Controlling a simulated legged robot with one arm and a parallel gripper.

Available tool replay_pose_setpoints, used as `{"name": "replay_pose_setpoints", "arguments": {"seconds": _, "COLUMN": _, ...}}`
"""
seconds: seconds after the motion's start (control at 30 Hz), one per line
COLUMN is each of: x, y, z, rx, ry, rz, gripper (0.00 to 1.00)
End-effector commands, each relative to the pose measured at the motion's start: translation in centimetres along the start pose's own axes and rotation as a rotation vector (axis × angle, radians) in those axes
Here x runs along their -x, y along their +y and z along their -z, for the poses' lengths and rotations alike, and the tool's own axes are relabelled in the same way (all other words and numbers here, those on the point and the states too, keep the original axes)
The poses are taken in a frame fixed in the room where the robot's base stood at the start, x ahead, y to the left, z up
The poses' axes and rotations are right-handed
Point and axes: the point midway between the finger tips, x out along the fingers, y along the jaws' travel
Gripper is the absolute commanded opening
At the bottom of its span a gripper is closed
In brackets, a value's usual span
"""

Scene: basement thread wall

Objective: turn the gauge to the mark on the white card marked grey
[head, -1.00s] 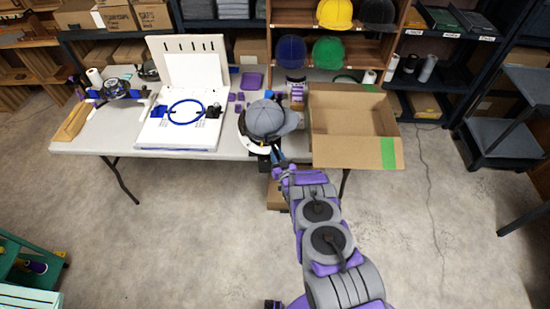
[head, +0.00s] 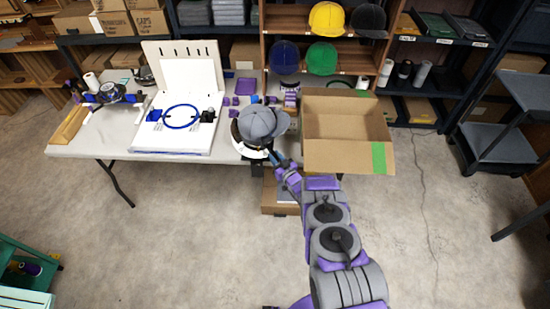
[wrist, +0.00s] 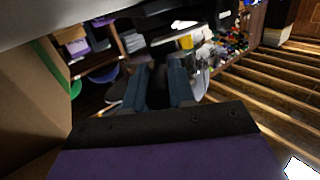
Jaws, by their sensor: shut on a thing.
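A grey cap (head: 259,122) sits on a stand with a white rim (head: 249,150) at the table's front edge; this looks like the gauge. I cannot make out its scale, mark or a card marked grey. My gripper (head: 271,159) reaches up to the front of the stand, just under the cap. In the wrist view my gripper (wrist: 159,84) has its two blue-grey fingers close about a dark part, which I take for the gauge's handle. The handle's shape and its join to the stand are hidden.
An open cardboard box (head: 346,130) with green tape stands right of the cap. A white board with a blue ring (head: 181,117) lies left. Purple blocks (head: 235,101) lie behind. Shelves with caps (head: 322,58) stand at the back. Another carton (head: 275,196) sits under the table.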

Motion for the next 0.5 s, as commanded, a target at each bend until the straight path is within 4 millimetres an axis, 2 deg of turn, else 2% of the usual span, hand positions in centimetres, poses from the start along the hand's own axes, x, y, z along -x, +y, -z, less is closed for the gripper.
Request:
{"name": "replay_pose_setpoints", "arguments": {"seconds": 0.03, "x": -0.36, "y": 0.21, "z": 0.85, "rx": 0.005, "ry": 0.017, "rz": -0.002, "gripper": 0.0}}
{"name": "replay_pose_setpoints", "arguments": {"seconds": 0.17, "x": -0.37, "y": 0.22, "z": 0.87, "rx": 0.005, "ry": 0.017, "rz": -0.002, "gripper": 0.0}}
{"name": "replay_pose_setpoints", "arguments": {"seconds": 0.2, "x": -0.38, "y": 0.23, "z": 0.89, "rx": 0.005, "ry": 0.017, "rz": -0.002, "gripper": 0.26}}
{"name": "replay_pose_setpoints", "arguments": {"seconds": 0.43, "x": -0.31, "y": 0.18, "z": 0.45, "rx": 0.003, "ry": 0.01, "rz": -0.001, "gripper": 0.48}}
{"name": "replay_pose_setpoints", "arguments": {"seconds": 0.5, "x": -0.29, "y": 0.17, "z": 0.34, "rx": 0.002, "ry": 0.008, "rz": -0.001, "gripper": 0.5}}
